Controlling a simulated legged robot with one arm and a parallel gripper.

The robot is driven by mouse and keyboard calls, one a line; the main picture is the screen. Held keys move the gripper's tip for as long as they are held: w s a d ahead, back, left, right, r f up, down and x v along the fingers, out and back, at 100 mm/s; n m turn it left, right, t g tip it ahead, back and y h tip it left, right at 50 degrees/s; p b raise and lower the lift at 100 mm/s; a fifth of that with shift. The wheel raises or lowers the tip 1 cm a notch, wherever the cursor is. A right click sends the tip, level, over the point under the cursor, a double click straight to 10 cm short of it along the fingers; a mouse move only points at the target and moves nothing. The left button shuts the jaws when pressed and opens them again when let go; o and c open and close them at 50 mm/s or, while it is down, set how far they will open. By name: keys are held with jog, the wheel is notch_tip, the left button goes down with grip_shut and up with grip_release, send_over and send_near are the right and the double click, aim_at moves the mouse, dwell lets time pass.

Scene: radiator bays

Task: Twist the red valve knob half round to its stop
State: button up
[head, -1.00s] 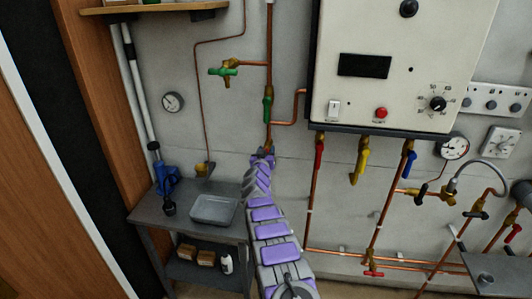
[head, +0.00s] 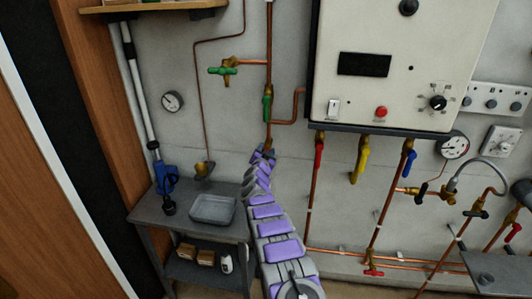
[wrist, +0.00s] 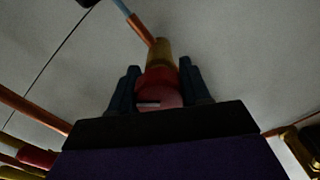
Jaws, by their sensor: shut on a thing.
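The red valve knob (wrist: 158,82) shows in the wrist view, between the two dark fingers of my gripper (wrist: 159,76). The fingers are shut on it from both sides. A short pale mark shows on the knob near the palm. A brass valve body (wrist: 158,52) is just beyond it, joined to a copper pipe (wrist: 141,29). In the head view my gripper (head: 263,152) is at the lower end of the vertical copper pipe (head: 268,118), below a green lever valve (head: 267,102). The red knob is hidden there.
A boiler box (head: 400,65) hangs to the right, with red (head: 319,152), yellow (head: 359,165) and blue (head: 409,160) levers below. A bench with a grey tray (head: 213,209) stands at lower left. A green-handled valve (head: 223,71) is at upper left.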

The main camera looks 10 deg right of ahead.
jog(key=m+b, duration=0.2)
jog(key=m, duration=0.3)
jog(key=shift+f+m, duration=0.15)
jog(key=shift+m, duration=0.15)
jog(key=m+b, duration=0.3)
jog(key=m, duration=0.2)
jog(key=shift+f+m, duration=0.1)
jog(key=shift+m, duration=0.2)
jog(key=o, duration=1.1)
jog(key=shift+c, duration=0.2)
jog(key=shift+s, duration=0.1)
jog(key=shift+s+b, duration=0.1)
jog(key=shift+b, duration=0.25)
jog(key=v, duration=1.7)
jog(key=shift+b, duration=0.3)
